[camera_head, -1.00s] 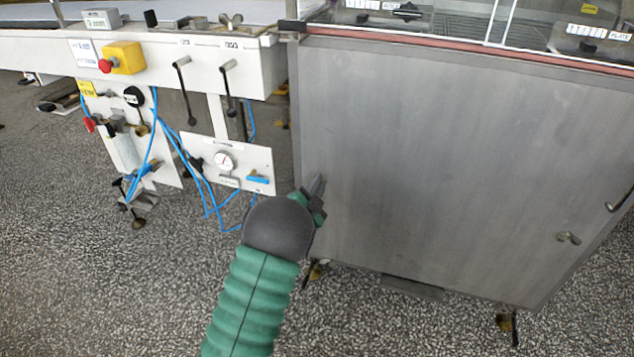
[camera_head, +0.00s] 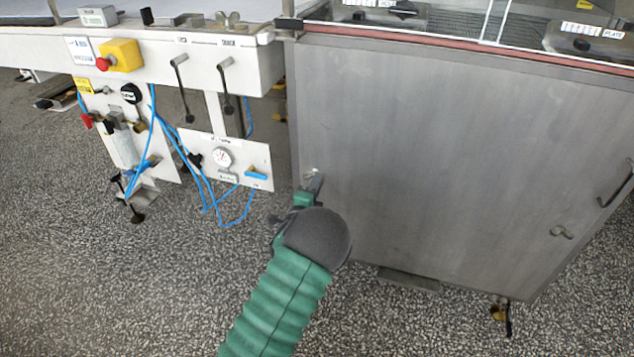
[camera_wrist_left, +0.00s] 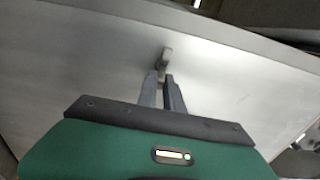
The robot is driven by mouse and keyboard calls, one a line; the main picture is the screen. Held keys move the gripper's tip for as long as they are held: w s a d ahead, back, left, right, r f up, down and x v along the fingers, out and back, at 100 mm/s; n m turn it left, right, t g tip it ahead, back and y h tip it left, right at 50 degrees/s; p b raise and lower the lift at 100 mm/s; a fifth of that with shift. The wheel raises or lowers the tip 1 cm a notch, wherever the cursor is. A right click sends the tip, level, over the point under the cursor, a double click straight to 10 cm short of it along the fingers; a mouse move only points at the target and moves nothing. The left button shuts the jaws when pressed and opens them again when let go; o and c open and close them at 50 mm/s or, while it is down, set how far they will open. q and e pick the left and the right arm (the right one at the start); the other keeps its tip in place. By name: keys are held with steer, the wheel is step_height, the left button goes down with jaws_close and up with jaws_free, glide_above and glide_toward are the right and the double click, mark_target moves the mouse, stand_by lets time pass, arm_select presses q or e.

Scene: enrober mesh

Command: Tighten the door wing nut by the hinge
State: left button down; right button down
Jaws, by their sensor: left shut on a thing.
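The steel door (camera_head: 440,150) fills the right of the head view; it also shows in the left wrist view (camera_wrist_left: 90,60). A small metal wing nut (camera_head: 311,174) sits near the door's left edge, partly hidden by my gripper. In the left wrist view this wing nut (camera_wrist_left: 166,56) stands out from the door at my fingertips. My left gripper (camera_head: 314,184) is shut on it, with its two fingers (camera_wrist_left: 162,78) one on either side. A second wing nut (camera_head: 562,231) is at the door's lower right, apart from my gripper. My right gripper is not in view.
A dark handle (camera_head: 615,190) is at the door's right edge. Left of the door are a gauge panel (camera_head: 235,160), looped blue hoses (camera_head: 205,195) and a yellow box with a red button (camera_head: 119,55). The speckled floor (camera_head: 130,290) is open in front.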

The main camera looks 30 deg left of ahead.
arm_select(q)
steer(key=shift+d+f, duration=0.2)
steer(key=shift+f, duration=0.2)
steer(key=c, duration=1.5)
jaws_free()
steer(key=shift+r, duration=0.15)
steer(key=p+v, duration=0.6)
steer(key=v, duration=1.1)
steer(key=shift+w, duration=0.1)
